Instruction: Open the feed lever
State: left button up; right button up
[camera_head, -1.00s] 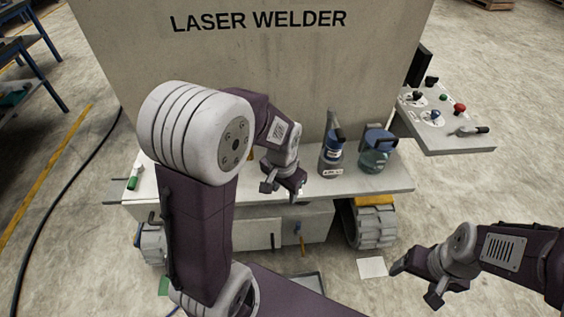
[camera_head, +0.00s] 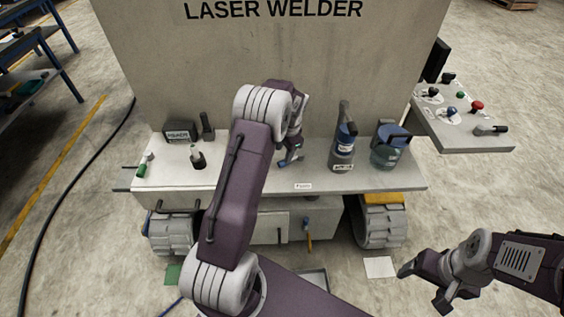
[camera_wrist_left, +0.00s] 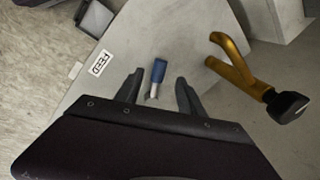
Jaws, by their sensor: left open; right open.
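The feed lever (camera_wrist_left: 157,72) is a short pin with a blue grip, standing on the grey ledge (camera_head: 345,183) of the laser welder. A white FEED label (camera_wrist_left: 101,63) lies left of it in the left wrist view; a small label shows on the ledge's front (camera_head: 303,186) in the head view. The blue grip (camera_head: 283,164) shows at my left gripper (camera_head: 291,157). In the left wrist view, my left gripper (camera_wrist_left: 158,88) is open, with the lever between its fingertips; I cannot tell whether they touch it. My right gripper (camera_head: 422,287) is open and empty, low at right.
A bent yellow handle with a black knob (camera_wrist_left: 240,68) stands close right of the lever in the left wrist view. A control panel (camera_head: 462,122) juts out at right.

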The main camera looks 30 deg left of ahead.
aim_at(282, 162)
pick_arm(q)
jog(key=f, duration=0.2)
jog(key=a+f, duration=0.1)
jog(key=f, duration=0.4)
jog(key=shift+w+a, duration=0.15)
jog(key=shift+w, duration=0.2)
grip_shut()
dwell(0.9)
